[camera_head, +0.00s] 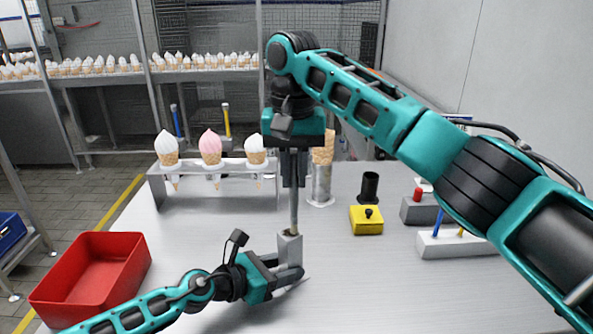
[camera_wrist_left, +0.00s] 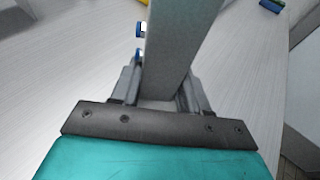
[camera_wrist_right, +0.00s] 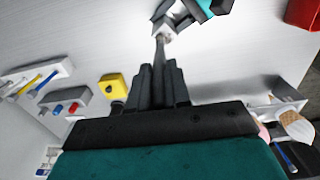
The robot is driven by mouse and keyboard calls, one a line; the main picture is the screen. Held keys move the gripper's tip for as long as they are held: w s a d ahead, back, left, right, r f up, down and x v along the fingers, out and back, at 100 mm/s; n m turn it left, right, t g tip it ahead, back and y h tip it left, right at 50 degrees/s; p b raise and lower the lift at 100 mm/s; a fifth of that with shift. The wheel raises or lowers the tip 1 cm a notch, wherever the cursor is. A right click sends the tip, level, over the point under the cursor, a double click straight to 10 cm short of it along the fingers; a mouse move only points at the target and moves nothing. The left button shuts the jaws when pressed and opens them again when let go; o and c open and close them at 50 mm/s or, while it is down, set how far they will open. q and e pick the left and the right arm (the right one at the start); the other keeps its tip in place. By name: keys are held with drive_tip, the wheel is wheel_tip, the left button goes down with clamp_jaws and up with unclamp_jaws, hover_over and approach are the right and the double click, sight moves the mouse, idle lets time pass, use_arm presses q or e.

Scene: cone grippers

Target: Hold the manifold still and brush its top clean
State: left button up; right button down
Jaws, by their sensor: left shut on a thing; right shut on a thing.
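The manifold, a grey upright block (camera_head: 289,248), stands near the front middle of the table in the head view. My left gripper (camera_head: 290,275) is shut on its lower part. In the left wrist view the manifold (camera_wrist_left: 172,50) rises between the fingers, with blue ports on its left side. My right gripper (camera_head: 294,182) points straight down above it, shut on the brush, whose thin shaft (camera_head: 294,208) hangs upright. The brush (camera_wrist_right: 160,52) also shows in the right wrist view. Its lower end meets the manifold's top in the head view; the bristles are too small to make out.
A red bin (camera_head: 62,296) stands at the left. A rack (camera_head: 200,191) with ice-cream cones and a metal cup (camera_head: 320,186) stand behind. A yellow block (camera_head: 366,226), a black cylinder (camera_head: 370,187) and a white tool holder (camera_head: 450,247) stand right. Table around the manifold is clear.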

drive_tip(key=shift+a+f, duration=0.1)
drive_tip(key=shift+a, duration=1.1)
drive_tip(key=shift+w+d, duration=0.1)
drive_tip(key=shift+d, duration=0.15)
drive_tip(key=shift+w+d, duration=0.55)
drive_tip(key=shift+d, duration=0.35)
drive_tip(key=shift+s+a, duration=0.1)
drive_tip(key=shift+a, duration=0.1)
drive_tip(key=shift+s+a, duration=0.55)
drive_tip(key=shift+a, duration=0.35)
drive_tip(key=shift+d, duration=0.1)
drive_tip(key=shift+w+d, duration=0.6)
drive_tip(key=shift+d, duration=0.25)
drive_tip(key=shift+a, duration=0.1)
drive_tip(key=shift+s+a, duration=0.6)
drive_tip(key=shift+a, duration=0.2)
